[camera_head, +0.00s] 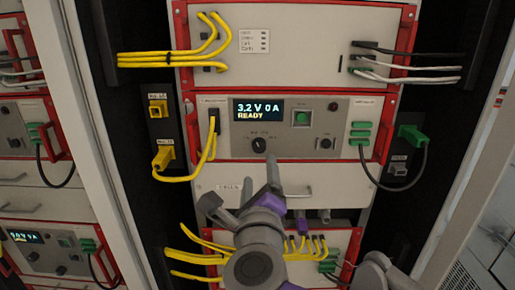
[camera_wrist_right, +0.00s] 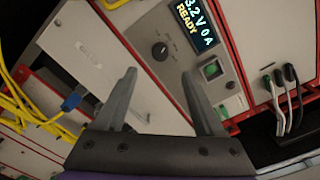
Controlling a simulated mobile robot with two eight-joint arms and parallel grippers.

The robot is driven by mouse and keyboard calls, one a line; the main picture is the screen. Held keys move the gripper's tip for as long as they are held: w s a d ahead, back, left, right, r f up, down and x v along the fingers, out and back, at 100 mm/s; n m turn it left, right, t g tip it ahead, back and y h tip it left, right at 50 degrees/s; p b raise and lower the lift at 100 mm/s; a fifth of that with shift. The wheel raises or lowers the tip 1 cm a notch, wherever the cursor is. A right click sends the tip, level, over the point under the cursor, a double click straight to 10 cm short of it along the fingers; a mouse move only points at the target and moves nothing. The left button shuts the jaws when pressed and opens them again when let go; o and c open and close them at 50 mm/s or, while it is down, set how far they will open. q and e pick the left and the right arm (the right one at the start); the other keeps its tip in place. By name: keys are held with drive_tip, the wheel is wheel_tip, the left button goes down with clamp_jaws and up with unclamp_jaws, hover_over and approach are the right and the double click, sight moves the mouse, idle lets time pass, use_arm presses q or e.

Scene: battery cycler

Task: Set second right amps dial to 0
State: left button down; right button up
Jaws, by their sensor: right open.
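The cycler panel (camera_head: 225,140) in the middle of the rack has a lit display (camera_head: 258,110) reading "3.2 V 0 A READY". Below the display is a black round dial (camera_head: 259,145), which also shows in the right wrist view (camera_wrist_right: 160,51). Its pointer setting is too small to read surely. My right gripper (camera_head: 272,165) is just below the dial in the head view. In the right wrist view my gripper (camera_wrist_right: 158,73) is open and empty, its fingertips apart with the dial beyond them, roughly between them; contact does not show. My left gripper is out of view.
Yellow cables (camera_head: 207,155) hang at the left and green plugs (camera_head: 360,133) at the right. A drawer handle (camera_head: 294,190) is below. Another similar unit (camera_head: 40,238) stands at lower left.

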sight(260, 148)
drive_tip(key=w+p, duration=0.1)
drive_tip(key=w, duration=0.9)
drive_tip(key=shift+s, duration=0.1)
clamp_jaws()
